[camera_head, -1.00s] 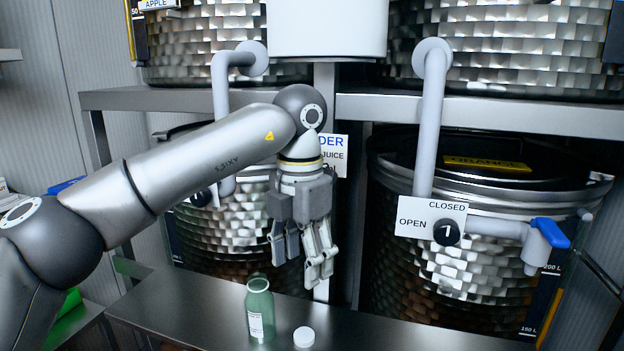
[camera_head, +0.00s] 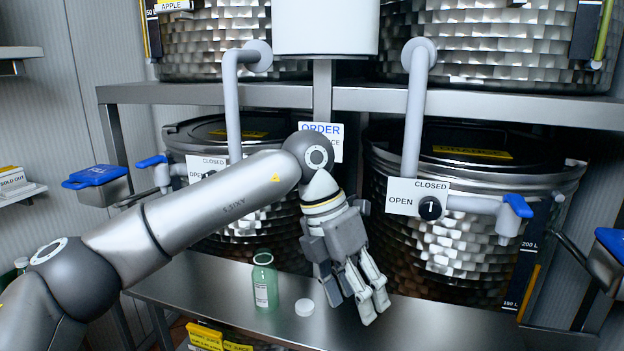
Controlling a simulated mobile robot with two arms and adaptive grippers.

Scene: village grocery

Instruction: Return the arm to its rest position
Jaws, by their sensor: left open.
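My left arm comes in from the left and bends at a dark joint in the middle of the view. Its gripper (camera_head: 353,296) hangs from there, fingers pointing down and slightly right, open and with nothing seen between them. A green bottle (camera_head: 265,283) with a white label stands upright and uncapped on the metal counter, left of the gripper. A white cap (camera_head: 304,307) lies on the counter between the bottle and the gripper. The gripper appears apart from both. My right gripper is not in view.
The metal counter (camera_head: 215,275) runs along the front. Behind it stand large metal tanks (camera_head: 440,255) with pipes and blue-handled taps (camera_head: 517,206). A shelf (camera_head: 450,102) crosses above. An order sign (camera_head: 335,133) hangs partly behind my arm. The counter's right part is clear.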

